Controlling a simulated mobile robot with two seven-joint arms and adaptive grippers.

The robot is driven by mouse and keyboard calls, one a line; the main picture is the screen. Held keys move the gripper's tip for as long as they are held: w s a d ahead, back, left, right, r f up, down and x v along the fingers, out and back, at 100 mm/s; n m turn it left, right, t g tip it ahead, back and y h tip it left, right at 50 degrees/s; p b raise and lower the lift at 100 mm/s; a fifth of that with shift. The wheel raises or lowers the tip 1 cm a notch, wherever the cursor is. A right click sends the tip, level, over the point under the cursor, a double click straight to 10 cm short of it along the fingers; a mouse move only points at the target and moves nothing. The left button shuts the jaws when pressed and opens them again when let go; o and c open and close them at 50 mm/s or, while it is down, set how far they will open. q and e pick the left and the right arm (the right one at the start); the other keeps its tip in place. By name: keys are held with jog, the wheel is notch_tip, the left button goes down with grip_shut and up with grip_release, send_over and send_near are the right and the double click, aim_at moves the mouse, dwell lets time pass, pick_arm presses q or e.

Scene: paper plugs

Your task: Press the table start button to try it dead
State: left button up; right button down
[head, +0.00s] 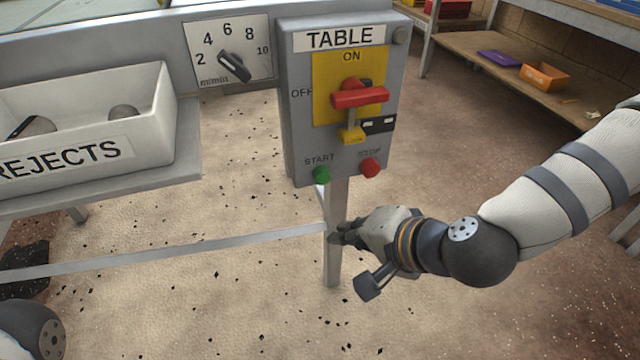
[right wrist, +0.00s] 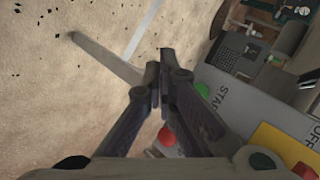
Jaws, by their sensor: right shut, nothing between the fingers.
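The grey TABLE switch box (head: 296,120) stands on a post, with the green START button (head: 321,175) at its lower left and the red stop button (head: 370,167) to its right. Its red handle (head: 360,97) lies level, in line with the OFF mark. A yellow padlock (head: 351,136) hangs below the handle. My right gripper (head: 334,238) is shut and empty, below the START button and apart from it. In the right wrist view the green button (right wrist: 201,89) shows right of the shut fingertips (right wrist: 158,84). My left gripper is out of view.
A white REJECTS tray (head: 165,120) with a few items stands left on a grey shelf. A speed dial (head: 234,66) is left of the box. A grey rail (head: 180,248) runs to the post near my right gripper. A wooden shelf (head: 480,70) is at the back right.

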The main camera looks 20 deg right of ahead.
aim_at(322, 177)
jog(key=shift+w, duration=0.1)
jog(key=w+b, duration=0.1)
jog(key=w, duration=0.7)
jog(key=shift+w+a, duration=0.15)
jog(key=shift+w, duration=0.15)
jog(key=shift+w, duration=0.1)
dwell(1.3)
jog(key=shift+w, duration=0.3)
jog(key=shift+w, duration=0.55)
dwell(0.7)
jog(key=shift+s, duration=0.15)
jog(key=shift+s+p, duration=0.45)
jog(key=shift+s, duration=0.35)
